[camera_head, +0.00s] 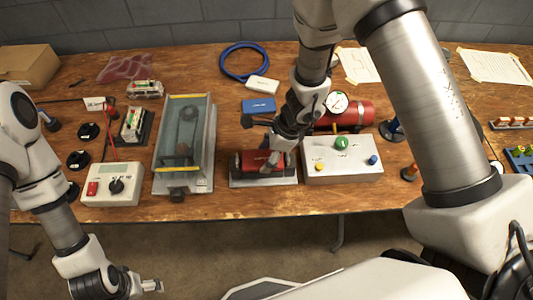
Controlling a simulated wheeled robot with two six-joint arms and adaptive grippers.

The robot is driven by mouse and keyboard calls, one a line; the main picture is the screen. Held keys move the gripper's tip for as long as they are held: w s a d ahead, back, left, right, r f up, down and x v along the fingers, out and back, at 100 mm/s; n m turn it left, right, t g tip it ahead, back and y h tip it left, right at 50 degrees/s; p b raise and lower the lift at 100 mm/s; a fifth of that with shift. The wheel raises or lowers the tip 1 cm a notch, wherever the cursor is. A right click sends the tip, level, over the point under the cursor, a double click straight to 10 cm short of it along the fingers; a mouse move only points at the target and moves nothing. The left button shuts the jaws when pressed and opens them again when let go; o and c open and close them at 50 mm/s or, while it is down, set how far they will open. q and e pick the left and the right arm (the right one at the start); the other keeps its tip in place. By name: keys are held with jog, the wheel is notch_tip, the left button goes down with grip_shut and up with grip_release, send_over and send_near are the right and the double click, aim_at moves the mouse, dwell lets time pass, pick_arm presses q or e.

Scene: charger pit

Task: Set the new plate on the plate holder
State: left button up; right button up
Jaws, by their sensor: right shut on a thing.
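My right gripper (270,158) reaches down from above at the middle of the bench. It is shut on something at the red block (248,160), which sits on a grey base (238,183). The fingers cover part of the block, so I cannot make out the held piece or whether it is the new plate. I cannot tell for sure which fixture is the plate holder. My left gripper (152,286) hangs low in front of the bench at lower left, away from everything; its finger gap does not show clearly.
A long grey tray (208,150) with yellow bars stands left of the red block. A white control box (343,178) with knobs is close on its right. A red cylinder (355,114) with a gauge lies behind. A white meter box (110,197) stands left.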

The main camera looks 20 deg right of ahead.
jog(key=shift+f+b, duration=0.65)
jog(key=o, duration=1.3)
jog(key=shift+c, duration=0.2)
jog(key=v, duration=1.2)
